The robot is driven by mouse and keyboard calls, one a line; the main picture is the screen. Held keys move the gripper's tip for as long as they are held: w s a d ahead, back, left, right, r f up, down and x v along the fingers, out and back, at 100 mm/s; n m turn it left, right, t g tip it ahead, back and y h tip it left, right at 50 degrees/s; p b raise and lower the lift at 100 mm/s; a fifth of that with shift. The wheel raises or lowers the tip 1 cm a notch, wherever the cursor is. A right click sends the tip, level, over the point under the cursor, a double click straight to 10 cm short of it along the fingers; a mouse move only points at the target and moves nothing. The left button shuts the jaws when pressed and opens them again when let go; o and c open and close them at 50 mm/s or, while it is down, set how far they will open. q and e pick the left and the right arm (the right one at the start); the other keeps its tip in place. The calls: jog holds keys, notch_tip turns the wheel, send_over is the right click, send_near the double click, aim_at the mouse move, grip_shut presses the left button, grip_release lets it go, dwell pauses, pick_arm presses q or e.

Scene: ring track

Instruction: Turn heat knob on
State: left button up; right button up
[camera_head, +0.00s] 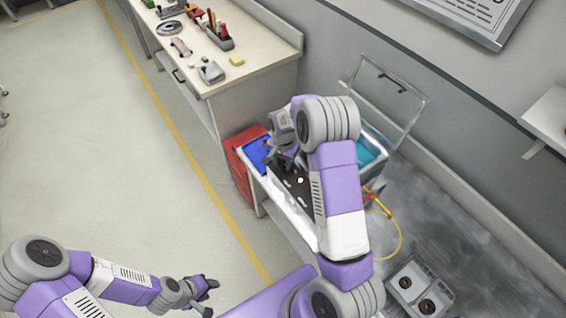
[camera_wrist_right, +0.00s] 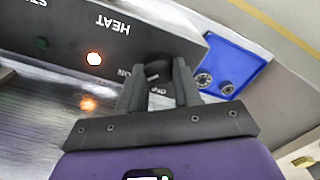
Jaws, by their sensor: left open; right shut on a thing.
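The dark heat knob (camera_wrist_right: 155,70) sits on the front of a black control panel (camera_wrist_right: 120,40), with an upside-down HEAT label and small ON and OFF marks near it. My right gripper (camera_wrist_right: 157,80) is shut on the knob, one finger on each side, hiding part of it. My left gripper (camera_head: 208,298) is open and empty, low over the floor.
A blue tray (camera_head: 250,158) with round metal parts, seen in the wrist view, lies beside the panel. The machine's clear lid (camera_head: 388,100) stands raised. A red cabinet (camera_head: 240,165) is at its left. A workbench with tools (camera_head: 255,77) stands behind. The left floor is clear.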

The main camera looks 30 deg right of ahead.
aim_at(283, 164)
jog(key=shift+m, duration=0.6)
jog(key=o, duration=1.1)
jog(key=shift+c, duration=0.2)
notch_tip(283, 164, up, 8)
jog(key=shift+f+p, duration=0.2)
jog(key=shift+p, duration=0.1)
